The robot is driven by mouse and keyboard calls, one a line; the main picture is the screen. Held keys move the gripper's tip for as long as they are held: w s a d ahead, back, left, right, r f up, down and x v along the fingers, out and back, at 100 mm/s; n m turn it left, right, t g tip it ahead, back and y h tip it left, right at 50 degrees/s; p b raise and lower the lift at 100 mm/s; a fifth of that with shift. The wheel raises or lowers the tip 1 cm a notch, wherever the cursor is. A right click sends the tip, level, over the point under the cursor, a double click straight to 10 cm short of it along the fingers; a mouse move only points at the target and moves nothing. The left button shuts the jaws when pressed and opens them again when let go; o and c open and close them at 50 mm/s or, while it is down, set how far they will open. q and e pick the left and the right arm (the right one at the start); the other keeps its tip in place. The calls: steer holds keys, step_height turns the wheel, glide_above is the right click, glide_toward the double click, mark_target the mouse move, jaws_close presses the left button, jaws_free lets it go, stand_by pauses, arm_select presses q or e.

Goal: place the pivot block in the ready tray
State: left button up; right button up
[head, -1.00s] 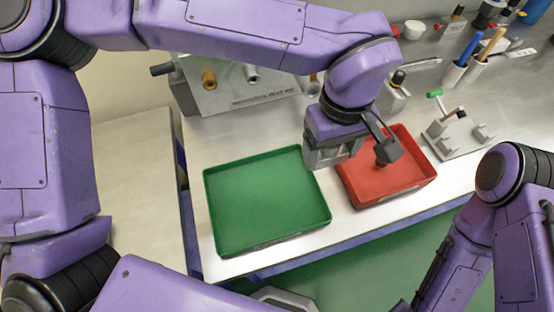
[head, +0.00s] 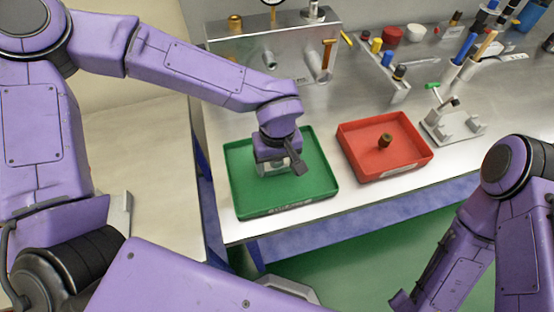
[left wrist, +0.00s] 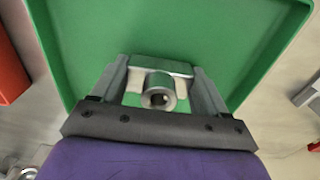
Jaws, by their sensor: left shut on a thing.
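The pivot block (left wrist: 158,92), a grey metal piece with a round bored boss, is between the fingers of my left gripper (left wrist: 158,78) in the left wrist view. The gripper is shut on it. In the head view my left gripper (head: 274,168) is over the green tray (head: 310,188), which looks empty otherwise. The green tray's floor also fills the left wrist view behind the block. Whether the block touches the floor I cannot tell. My right gripper is not in view.
A red tray (head: 412,158) to the right holds a dark brown cylinder (head: 385,141). A grey fixture with a green-tipped lever (head: 455,124) stands further right. A metal panel with fittings (head: 235,50) is behind the green tray. The bench's front edge is close to both trays.

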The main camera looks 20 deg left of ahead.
arm_select(q)
steer(key=shift+s, duration=0.2)
steer(key=shift+f, duration=0.1)
steer(key=o, duration=1.1)
steer(key=shift+w+f, duration=0.15)
steer(key=shift+w, duration=0.15)
steer(key=shift+o, duration=0.2)
steer(key=shift+w+d, duration=0.1)
steer(key=shift+w, duration=0.05)
step_height(320, 180, up, 12)
steer(key=shift+r, duration=0.25)
